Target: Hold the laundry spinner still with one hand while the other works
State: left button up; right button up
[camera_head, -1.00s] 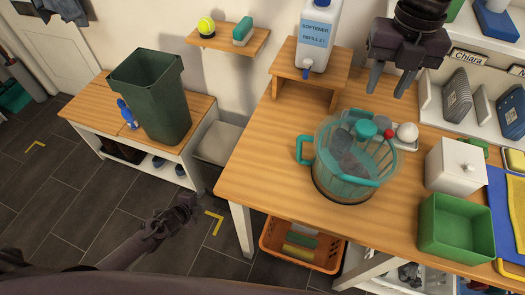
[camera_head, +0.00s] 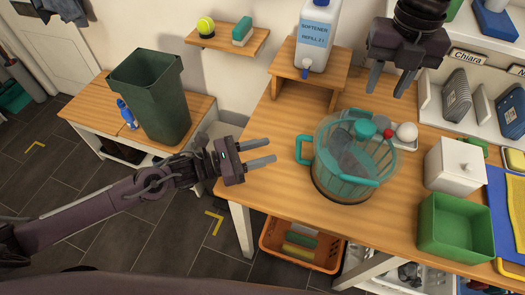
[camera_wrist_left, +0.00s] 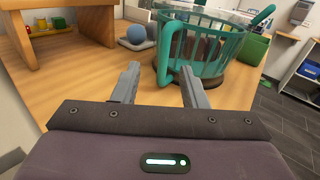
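The laundry spinner (camera_head: 347,172) is a clear round tub with a teal basket, a teal knob on its lid and teal handles, standing upright on the wooden table. Dark cloth-like contents show inside. It also shows in the left wrist view (camera_wrist_left: 208,52), with its side handle (camera_wrist_left: 167,50) just beyond my fingertips. My left gripper (camera_head: 274,160) is open and empty at the table's left edge, pointing at the left handle (camera_head: 304,149) and apart from it. My right gripper (camera_head: 388,88) is open and empty, above the table behind the spinner.
A softener bottle (camera_head: 316,36) stands on a small wooden stand (camera_head: 290,80) at the back. A white lidded box (camera_head: 455,168) and a green bin (camera_head: 457,229) stand right of the spinner. A tray with balls (camera_head: 404,144) lies behind it. The table's front left is clear.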

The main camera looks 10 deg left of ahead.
pick_arm(q)
jog(key=shift+s+d+r, duration=0.15)
jog(key=shift+d, duration=0.6)
jog(key=x, duration=0.6)
jog(key=shift+w+d, duration=0.3)
jog(key=shift+w, duration=0.05)
grip_shut()
pick_arm(e)
jog(key=shift+c, duration=0.3)
